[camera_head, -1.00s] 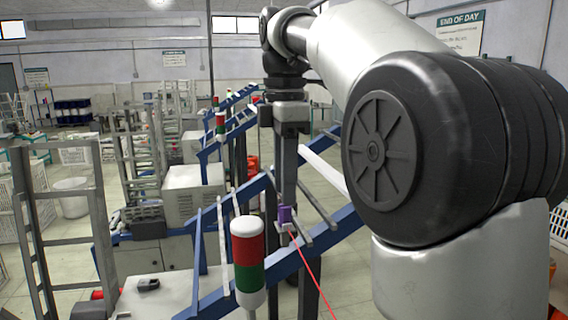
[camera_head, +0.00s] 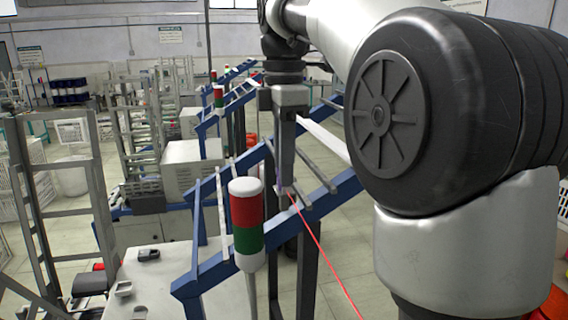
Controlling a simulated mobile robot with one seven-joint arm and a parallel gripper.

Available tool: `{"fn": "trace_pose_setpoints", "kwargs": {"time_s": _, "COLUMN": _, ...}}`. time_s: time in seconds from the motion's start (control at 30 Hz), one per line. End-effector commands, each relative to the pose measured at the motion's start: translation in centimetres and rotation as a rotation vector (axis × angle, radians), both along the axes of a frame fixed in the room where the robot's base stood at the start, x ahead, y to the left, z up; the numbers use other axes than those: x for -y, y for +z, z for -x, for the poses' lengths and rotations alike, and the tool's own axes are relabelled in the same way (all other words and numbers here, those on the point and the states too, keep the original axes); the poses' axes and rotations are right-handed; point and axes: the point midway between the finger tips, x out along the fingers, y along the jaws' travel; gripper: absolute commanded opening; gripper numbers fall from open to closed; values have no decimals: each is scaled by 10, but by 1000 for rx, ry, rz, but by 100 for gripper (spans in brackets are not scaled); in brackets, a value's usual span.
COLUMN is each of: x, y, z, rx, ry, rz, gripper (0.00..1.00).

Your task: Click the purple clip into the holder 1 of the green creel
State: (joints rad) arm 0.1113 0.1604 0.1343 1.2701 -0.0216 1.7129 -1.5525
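My gripper (camera_head: 286,165) points straight down over the near blue sloping frame, with its fingers seen edge-on. At its lower end is a small pale piece (camera_head: 283,190). A red thread (camera_head: 322,252) runs from there to the lower right. Only a thin purple sliver (camera_head: 279,174), possibly the purple clip, shows along the finger's left edge; the rest is hidden behind the finger. I cannot tell whether the fingers are closed on it. No creel here looks plainly green, and I cannot identify holder 1.
The near blue frame (camera_head: 215,273) carries pale crossbars (camera_head: 318,163) beside the gripper. A red, green and white signal lamp (camera_head: 246,222) stands left in front. A pale table (camera_head: 160,285) with small dark-topped items is at lower left. My large arm joint fills the right.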

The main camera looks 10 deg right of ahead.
Motion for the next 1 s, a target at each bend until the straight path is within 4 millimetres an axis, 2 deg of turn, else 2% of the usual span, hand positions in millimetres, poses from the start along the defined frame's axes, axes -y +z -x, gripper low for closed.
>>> {"fn": "trace_pose_setpoints", "kwargs": {"time_s": 0.17, "x": 0, "y": 6, "z": 0, "rx": 1, "ry": 0, "rz": 0, "gripper": 0}}
{"fn": "trace_pose_setpoints", "kwargs": {"time_s": 0.37, "x": 0, "y": 28, "z": 0, "rx": 1, "ry": 0, "rz": 0, "gripper": 0}}
{"fn": "trace_pose_setpoints", "kwargs": {"time_s": 0.6, "x": 0, "y": 45, "z": -1, "rx": 2, "ry": 0, "rz": 0, "gripper": 0}}
{"fn": "trace_pose_setpoints", "kwargs": {"time_s": 1.0, "x": 0, "y": 41, "z": -4, "rx": -1, "ry": -30, "rz": 0, "gripper": 0}}
